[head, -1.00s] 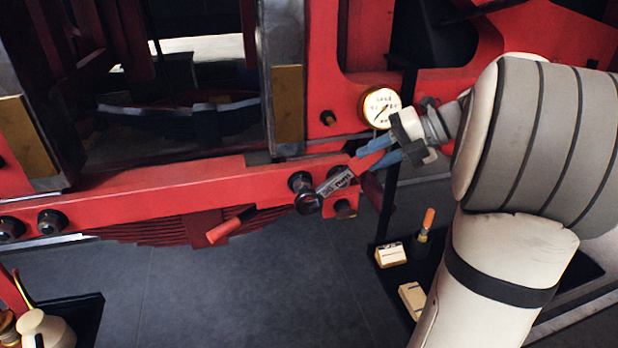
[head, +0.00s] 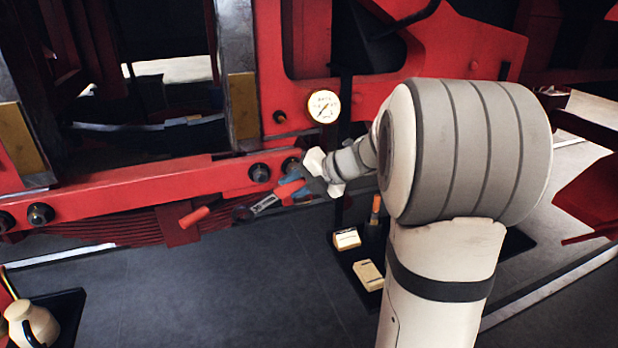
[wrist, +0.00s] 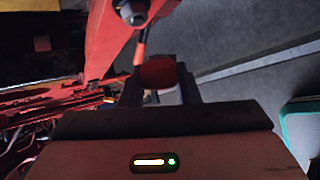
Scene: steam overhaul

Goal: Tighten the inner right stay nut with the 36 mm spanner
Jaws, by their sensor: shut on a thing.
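My gripper (head: 290,188) has blue fingers and is shut on the red handle of the spanner. The spanner (head: 267,203) slants down to the left, and its dark head (head: 243,213) is below the red beam's lower edge, apart from the nuts in the picture. The left nut of the right-hand pair (head: 260,172), apparently the inner right stay nut, is dark and uncovered. Another dark nut (head: 290,165) is just right of it, partly behind the gripper. In the wrist view, the fingers (wrist: 160,92) flank the red handle (wrist: 158,72); a nut (wrist: 132,12) shows at the top.
The red beam (head: 130,197) runs across, with two more nuts at left, one here (head: 40,214). Below are a leaf spring (head: 125,230) and a red-orange handle (head: 193,217). A round gauge (head: 323,106) is above the gripper. A black tray (head: 352,262) with small boxes stands low right.

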